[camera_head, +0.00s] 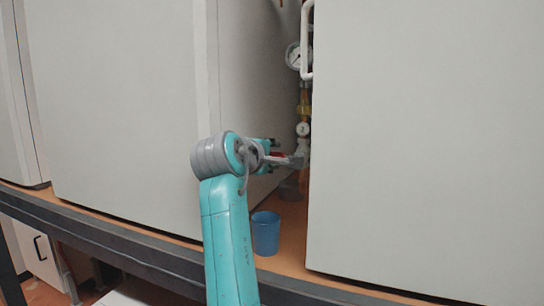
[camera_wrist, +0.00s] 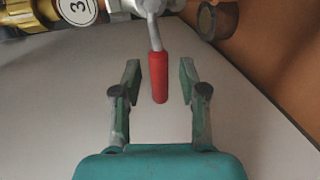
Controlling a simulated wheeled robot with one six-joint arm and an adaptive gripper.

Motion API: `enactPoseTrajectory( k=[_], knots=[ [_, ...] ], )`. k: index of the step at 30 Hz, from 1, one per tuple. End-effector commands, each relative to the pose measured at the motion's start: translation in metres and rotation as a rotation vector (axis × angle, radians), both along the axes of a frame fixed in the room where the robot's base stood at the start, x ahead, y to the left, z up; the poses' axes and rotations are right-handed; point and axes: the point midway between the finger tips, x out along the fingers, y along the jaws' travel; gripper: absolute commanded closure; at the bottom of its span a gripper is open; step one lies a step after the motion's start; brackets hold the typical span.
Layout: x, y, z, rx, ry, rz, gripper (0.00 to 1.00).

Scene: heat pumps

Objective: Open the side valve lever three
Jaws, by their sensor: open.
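The side valve lever has a red handle (camera_wrist: 158,78) on a metal stem, running down from the valve body (camera_wrist: 150,6) at the top of the wrist view. A round tag marked 3 (camera_wrist: 77,11) sits beside it on brass fittings. My gripper (camera_wrist: 159,77) is open, with one finger on each side of the red handle and a visible gap on both sides. In the head view, my gripper (camera_head: 274,155) reaches into the gap between two cabinets, at the valve's height. It mostly hides the handle there.
Grey cabinets (camera_head: 120,110) and (camera_head: 420,140) stand on both sides of the narrow gap. A pressure gauge (camera_head: 293,55) and a white pipe (camera_head: 307,38) are above the valve. A blue cup (camera_head: 265,233) stands on the orange-brown shelf (camera_head: 289,246) below my gripper.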

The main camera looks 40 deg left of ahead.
Motion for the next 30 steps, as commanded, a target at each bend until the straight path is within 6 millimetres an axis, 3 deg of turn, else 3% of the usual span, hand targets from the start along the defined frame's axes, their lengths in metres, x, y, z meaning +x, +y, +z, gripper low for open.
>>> enactPoseTrajectory(
  k=[8, 14, 22, 30],
  knots=[
    [0.0018, 0.0003, -0.0002, 0.000, 0.000, 0.000, 0.58],
    [0.0017, 0.0003, -0.0002, 0.000, 0.000, 0.000, 1.00],
    [0.0016, 0.0005, -0.0015, -0.012, -0.003, 0.000, 1.00],
    [0.0015, 0.0000, -0.0089, -0.129, -0.031, 0.000, 1.00]
  ],
)
